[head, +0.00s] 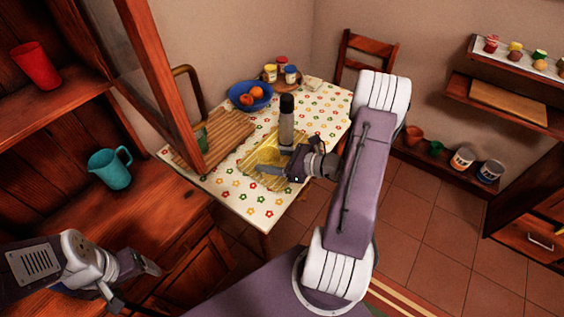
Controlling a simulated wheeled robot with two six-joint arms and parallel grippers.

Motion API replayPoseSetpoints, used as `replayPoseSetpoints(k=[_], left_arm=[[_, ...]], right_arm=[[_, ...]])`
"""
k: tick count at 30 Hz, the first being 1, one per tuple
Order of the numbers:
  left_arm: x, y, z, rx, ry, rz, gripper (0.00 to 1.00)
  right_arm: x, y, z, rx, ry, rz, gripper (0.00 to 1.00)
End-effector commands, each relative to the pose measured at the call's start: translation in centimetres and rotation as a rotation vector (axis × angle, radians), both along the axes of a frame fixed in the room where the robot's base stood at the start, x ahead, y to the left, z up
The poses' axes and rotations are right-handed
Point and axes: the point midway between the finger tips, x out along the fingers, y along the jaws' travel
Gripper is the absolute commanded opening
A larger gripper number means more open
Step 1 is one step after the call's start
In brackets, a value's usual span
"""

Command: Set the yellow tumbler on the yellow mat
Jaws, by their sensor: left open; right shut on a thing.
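The yellow mat (244,169) lies on the flowered table, partly covered by my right gripper. The yellow tumbler (267,155) is hard to pick out against the mat, as both are yellow. My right gripper (275,161) is over the mat and shut on the tumbler. The arm and fingers hide part of the tumbler, and I cannot tell whether its base touches the mat. My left gripper (152,268) is open and empty at the lower left, by the wooden cabinet, far from the mat.
A grey bottle with a black top (287,122) stands just behind my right gripper. A blue bowl of oranges (250,96), a slatted wooden board (215,136) and several small jars share the table. A teal pitcher (110,168) and red cup (36,66) stand in the left cabinet.

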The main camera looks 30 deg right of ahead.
Motion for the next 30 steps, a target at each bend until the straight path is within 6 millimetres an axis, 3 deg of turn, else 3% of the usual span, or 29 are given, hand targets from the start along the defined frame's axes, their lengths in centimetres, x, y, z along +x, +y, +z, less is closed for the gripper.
replayPoseSetpoints(k=[1,6,12,16,23,30], left_arm=[[0.0,0.0,-3.3,0.0,0.0,0.0,0.77],[0.0,0.0,-9.9,0.0,0.0,0.0,0.77],[0.1,-0.1,-14.9,0.0,0.0,0.0,0.77],[0.1,-0.1,-16.0,0.0,0.0,0.0,0.77],[0.1,-0.1,-16.0,0.0,-0.001,0.0,0.77],[0.1,-0.1,-17.3,0.0,-0.001,0.0,0.77]], right_arm=[[0.4,-1.3,-2.0,-0.007,-0.006,-0.033,0.17],[1.0,-5.6,-3.7,-0.01,-0.009,-0.145,0.17],[0.6,-8.8,-4.5,-0.005,-0.005,-0.215,0.17],[0.3,-9.6,-4.7,-0.002,-0.003,-0.235,0.17],[0.7,-9.6,-5.0,-0.001,-0.002,-0.237,0.17],[6.8,-8.2,-9.0,0.0,0.0,-0.231,0.17]])
